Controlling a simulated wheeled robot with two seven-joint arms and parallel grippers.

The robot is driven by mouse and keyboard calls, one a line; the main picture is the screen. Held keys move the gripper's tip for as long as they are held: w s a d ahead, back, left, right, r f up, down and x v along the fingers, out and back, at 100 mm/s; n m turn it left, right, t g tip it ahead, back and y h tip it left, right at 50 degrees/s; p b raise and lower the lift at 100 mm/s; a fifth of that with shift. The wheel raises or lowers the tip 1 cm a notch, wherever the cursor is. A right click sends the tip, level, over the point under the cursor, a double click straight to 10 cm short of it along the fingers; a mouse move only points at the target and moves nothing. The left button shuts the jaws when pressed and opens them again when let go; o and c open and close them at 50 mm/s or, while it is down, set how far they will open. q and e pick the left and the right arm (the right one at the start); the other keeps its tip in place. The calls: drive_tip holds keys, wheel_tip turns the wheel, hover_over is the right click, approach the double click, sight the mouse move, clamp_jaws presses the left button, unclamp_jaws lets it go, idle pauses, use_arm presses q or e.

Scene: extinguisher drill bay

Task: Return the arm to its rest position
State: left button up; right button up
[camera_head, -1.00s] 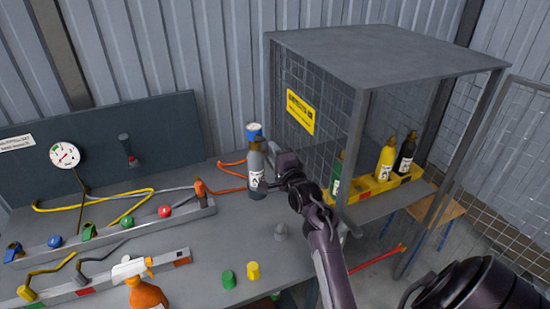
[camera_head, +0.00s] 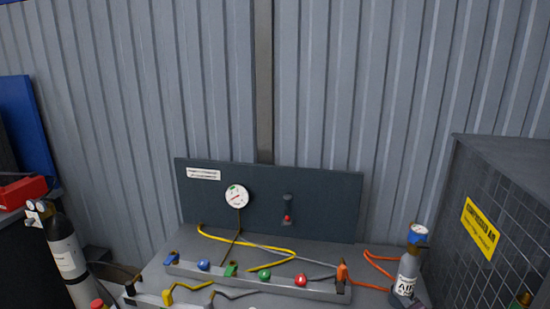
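My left gripper and arm are out of view.
A dark panel (camera_head: 330,208) with a gauge (camera_head: 237,196) stands behind the bench. A rail (camera_head: 240,280) with coloured knobs and hoses lies before it. A mesh cage (camera_head: 505,180) stands at right. A tall cylinder (camera_head: 68,255) stands at left.

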drive_tip(key=s+a+f+n+g+y, duration=0.1)
drive_tip(key=s+a+f+n+g, duration=0.15)
drive_tip(key=s+a+n, duration=0.4)
drive_tip(key=s+a+f+n+g, duration=0.1)
drive_tip(key=s+a+n+g, duration=0.25)
drive_tip(key=s, duration=0.55)
drive_tip(key=s+a+f+n+g+y, duration=0.1)
drive_tip(key=s+a+n+g, duration=0.3)
drive_tip(key=s, duration=0.4)
wheel_tip(320, 180, down, 30)
drive_tip(key=s+a+b, duration=0.1)
drive_tip(key=s+d+f, duration=0.1)
drive_tip(key=s+f, duration=0.9)
drive_tip(key=s+d+f+g+b, duration=0.1)
drive_tip(key=s+d+f, duration=0.1)
drive_tip(key=s+f, duration=0.8)
drive_tip(key=shift+s+d+f+g+b, duration=0.25)
drive_tip(key=shift+s+d+g+b, duration=0.05)
